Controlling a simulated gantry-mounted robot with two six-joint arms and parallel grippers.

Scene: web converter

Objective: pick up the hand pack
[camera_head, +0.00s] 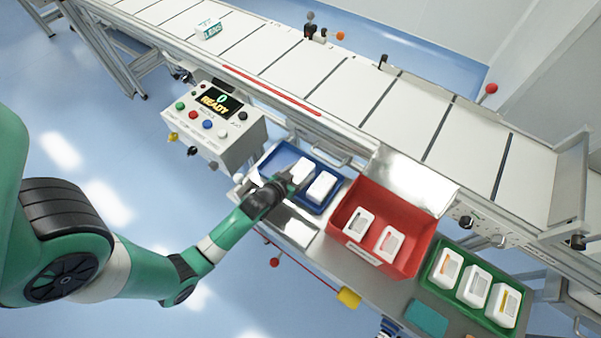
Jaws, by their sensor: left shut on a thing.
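My left gripper (284,180) reaches in from the left over the blue tray (331,172). It is shut on a white pack (302,169) at its fingertips. A second white pack (322,187) lies in the blue tray just right of the held one. I cannot tell whether the held pack touches the tray floor. My gripper hides part of the tray and the near end of the held pack. My right gripper is not in view.
A red bin (418,226) with two white packs stands right of the blue tray. A green tray (433,286) holds several white packs. A control box (238,131) reading READY stands at left. A conveyor (347,86) runs behind, with a small carton (208,29).

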